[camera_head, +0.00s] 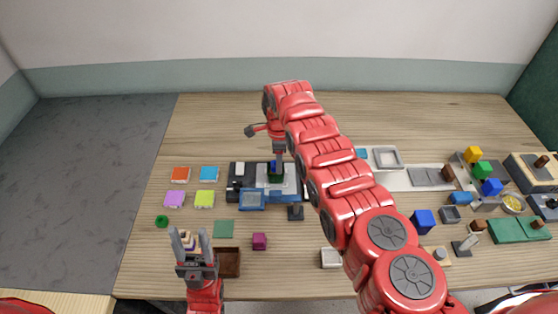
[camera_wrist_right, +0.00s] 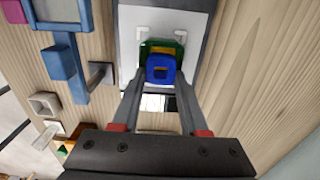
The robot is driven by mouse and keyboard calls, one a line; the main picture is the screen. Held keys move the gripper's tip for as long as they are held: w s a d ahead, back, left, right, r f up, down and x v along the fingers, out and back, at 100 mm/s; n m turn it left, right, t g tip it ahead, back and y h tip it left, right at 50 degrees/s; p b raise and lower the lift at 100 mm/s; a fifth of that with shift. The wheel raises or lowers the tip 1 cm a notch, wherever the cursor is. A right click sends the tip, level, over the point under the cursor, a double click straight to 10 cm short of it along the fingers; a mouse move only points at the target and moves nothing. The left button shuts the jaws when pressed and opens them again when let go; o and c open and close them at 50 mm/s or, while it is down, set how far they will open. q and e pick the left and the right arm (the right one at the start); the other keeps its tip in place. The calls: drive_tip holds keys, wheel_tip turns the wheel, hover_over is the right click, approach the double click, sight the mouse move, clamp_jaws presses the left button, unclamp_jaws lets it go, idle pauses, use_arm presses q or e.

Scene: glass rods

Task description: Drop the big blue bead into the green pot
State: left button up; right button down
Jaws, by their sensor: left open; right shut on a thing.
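The big blue bead (camera_wrist_right: 150,71) is between the fingertips of my right gripper (camera_wrist_right: 160,75), which is shut on it. My right arm hides part of the table there. My left gripper (camera_head: 190,233) is open at the front left, with a small pale and dark object (camera_head: 188,241) showing between its fingers.
A blue cube (camera_head: 423,221) and several trays crowd the right. The back of the table is mostly clear.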

drive_tip(key=shift+c, duration=1.7)
unclamp_jaws()
drive_tip(key=shift+r, duration=0.15)
drive_tip(key=shift+r, duration=0.3)
wheel_tip(320, 180, up, 17)
drive_tip(key=shift+f+p, duration=0.15)
drive_tip(key=shift+p, duration=0.15)
drive_tip(key=shift+f, duration=0.1)
